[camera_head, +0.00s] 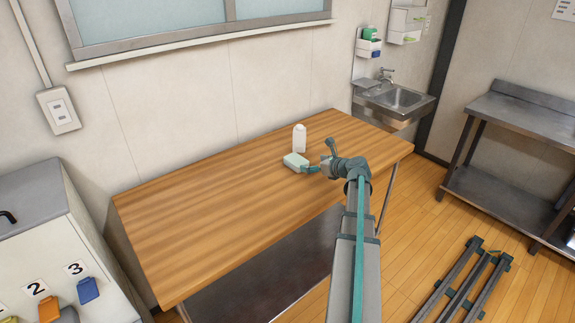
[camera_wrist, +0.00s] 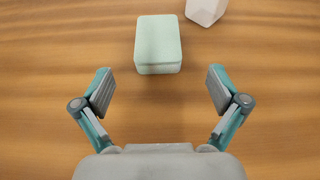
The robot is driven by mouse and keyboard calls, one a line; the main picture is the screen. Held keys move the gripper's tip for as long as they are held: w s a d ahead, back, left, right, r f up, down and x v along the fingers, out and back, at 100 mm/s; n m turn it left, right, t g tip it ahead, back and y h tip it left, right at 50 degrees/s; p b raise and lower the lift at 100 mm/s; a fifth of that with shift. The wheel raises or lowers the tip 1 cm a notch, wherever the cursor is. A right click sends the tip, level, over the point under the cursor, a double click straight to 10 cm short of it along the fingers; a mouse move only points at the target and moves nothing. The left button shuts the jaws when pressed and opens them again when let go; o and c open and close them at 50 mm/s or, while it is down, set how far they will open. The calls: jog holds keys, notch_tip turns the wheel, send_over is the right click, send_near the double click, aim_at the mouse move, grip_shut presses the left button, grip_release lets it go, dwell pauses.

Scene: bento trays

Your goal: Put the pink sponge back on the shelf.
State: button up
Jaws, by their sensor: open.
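No pink sponge shows in either view. A pale mint-green block (camera_head: 296,161), sponge-like in shape, lies on the wooden table; it also shows in the wrist view (camera_wrist: 158,45). My gripper (camera_head: 315,169) is close to its right side in the head view. In the wrist view my gripper (camera_wrist: 160,90) is open and empty, with the block just beyond the fingertips, roughly centred between them. Small white wall racks (camera_head: 369,46) hang above the sink, one with a green item; I cannot tell which is the shelf.
A white bottle (camera_head: 299,139) stands right behind the block; a white object, probably its lower part, shows in the wrist view (camera_wrist: 206,5). The wooden table (camera_head: 200,215) is otherwise clear. A steel sink (camera_head: 397,100) is beyond its far right end.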

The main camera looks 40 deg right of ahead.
aim_at(300, 162)
jog(key=x, duration=0.2)
jog(key=shift+w+f, duration=0.1)
jog(key=shift+w, duration=0.3)
jog(key=shift+f+p+x, duration=0.1)
jog(key=shift+p+x, duration=0.4)
jog(key=shift+x, duration=1)
jog(key=shift+f+p+x, duration=0.15)
jog(key=shift+p+x, duration=0.35)
jog(key=shift+x, duration=1.05)
jog(key=shift+s+a, duration=0.15)
jog(key=c, duration=0.9)
jog(key=shift+o, duration=0.2)
jog(key=shift+r, duration=0.15)
